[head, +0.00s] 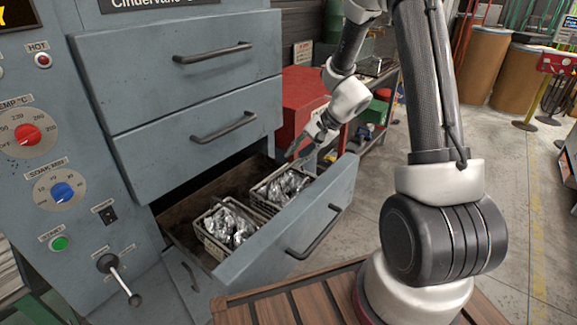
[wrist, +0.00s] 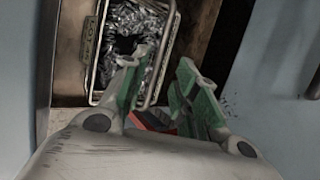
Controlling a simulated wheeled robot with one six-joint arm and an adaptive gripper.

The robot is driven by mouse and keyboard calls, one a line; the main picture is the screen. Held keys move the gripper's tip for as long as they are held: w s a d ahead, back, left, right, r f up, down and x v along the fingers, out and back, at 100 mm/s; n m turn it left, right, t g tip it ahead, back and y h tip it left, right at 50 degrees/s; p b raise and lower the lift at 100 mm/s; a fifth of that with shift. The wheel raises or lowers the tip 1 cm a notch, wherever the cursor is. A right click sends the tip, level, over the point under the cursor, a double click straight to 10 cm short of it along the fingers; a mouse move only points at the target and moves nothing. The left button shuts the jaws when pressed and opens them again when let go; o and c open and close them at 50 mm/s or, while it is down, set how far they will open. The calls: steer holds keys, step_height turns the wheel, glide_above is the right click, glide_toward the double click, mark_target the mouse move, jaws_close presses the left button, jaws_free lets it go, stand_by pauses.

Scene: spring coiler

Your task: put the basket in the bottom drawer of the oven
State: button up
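The grey oven's lowest visible drawer (head: 300,222) is pulled open. Two wire baskets filled with shiny metal pieces sit inside it, side by side: one on the left (head: 206,238) and one on the right (head: 258,200). My gripper (head: 302,152) is just above the far end of the right basket. In the wrist view, my gripper (wrist: 168,85) has its green-padded fingers apart, with a gap between them. A basket (wrist: 98,62) with a tag lies beyond the fingertips, and its wire edge shows near the left finger. Whether a finger touches the wire is unclear.
Two closed drawers, an upper one (head: 165,62) and a middle one (head: 200,135), are above the open drawer. A lever (head: 120,280) sticks out at the left. A red cabinet (head: 303,100) stands behind the drawer. Floor to the right of the drawer is open.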

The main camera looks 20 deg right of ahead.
steer(key=s+d+r+n+h, duration=0.25)
steer(key=s+r+n, duration=0.25)
steer(key=s+r, duration=0.95)
steer(key=s+d+r+n+h, duration=0.2)
steer(key=s+d+r, duration=0.1)
steer(key=s, duration=0.4)
steer(key=s+d+r+n+t+h, duration=0.1)
steer(key=s+d+r+n+h, duration=0.1)
steer(key=s+r, duration=0.4)
steer(key=shift+s+d+n+t, duration=0.3)
steer(key=shift+s+d+n, duration=0.25)
steer(key=shift+d, duration=0.35)
steer(key=shift+w, duration=0.1)
